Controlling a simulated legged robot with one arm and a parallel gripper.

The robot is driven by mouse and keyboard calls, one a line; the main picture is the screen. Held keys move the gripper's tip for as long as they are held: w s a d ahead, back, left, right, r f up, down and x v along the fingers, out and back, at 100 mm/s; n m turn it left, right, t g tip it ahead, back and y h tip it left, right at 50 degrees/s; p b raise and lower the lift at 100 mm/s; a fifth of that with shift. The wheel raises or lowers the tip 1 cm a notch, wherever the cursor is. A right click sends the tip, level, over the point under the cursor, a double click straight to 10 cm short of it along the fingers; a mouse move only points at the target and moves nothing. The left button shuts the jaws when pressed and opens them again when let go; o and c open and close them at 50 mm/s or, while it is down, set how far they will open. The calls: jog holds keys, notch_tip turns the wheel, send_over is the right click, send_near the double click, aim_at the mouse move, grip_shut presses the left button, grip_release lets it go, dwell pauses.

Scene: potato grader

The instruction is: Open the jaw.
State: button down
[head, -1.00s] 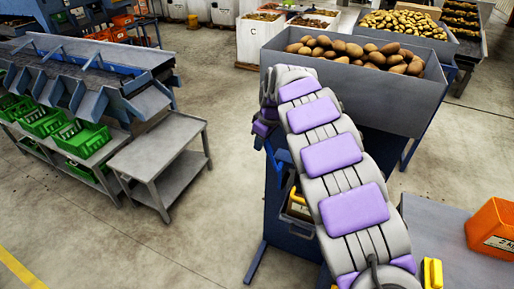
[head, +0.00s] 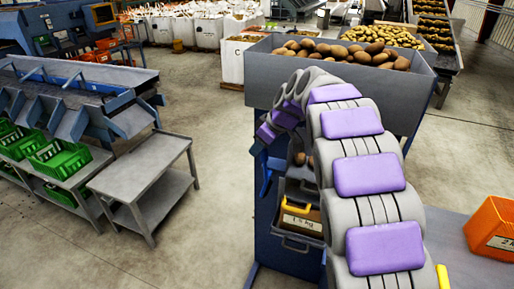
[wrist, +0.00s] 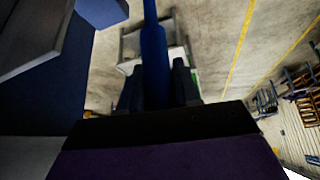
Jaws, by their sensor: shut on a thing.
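My gripper (wrist: 157,72) shows in the wrist view as two dark fingers, one on each side of a blue bar (wrist: 154,40). The fingers are shut on this bar, which runs up and away between them. In the head view my arm arches over, and its end hangs at the left side of the grader stand (head: 284,262). A small blue piece (head: 266,182) shows just below it there. My arm hides part of the stand, and the fingertips cannot be made out in the head view.
A grey hopper of potatoes (head: 262,78) stands behind my arm. A drawer-like bin with a yellow handle (head: 301,213) sits in the stand. An orange crate (head: 492,228) lies at right.

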jog(key=shift+d+f, duration=0.1)
jog(key=shift+d, duration=0.05)
jog(key=c, duration=1.2)
grip_release()
jog(key=o, duration=0.3)
jog(key=shift+d, duration=0.25)
jog(key=shift+s+r, duration=0.15)
jog(key=shift+r, duration=0.5)
jog(key=p+v, duration=0.1)
jog(key=v, duration=0.4)
jog(key=p+v, duration=0.1)
jog(key=v, duration=0.4)
jog(key=p+v, duration=0.1)
jog(key=v, duration=0.5)
jog(key=shift+d, duration=0.3)
jog(key=shift+s+f, duration=0.1)
jog(key=shift+s, duration=0.05)
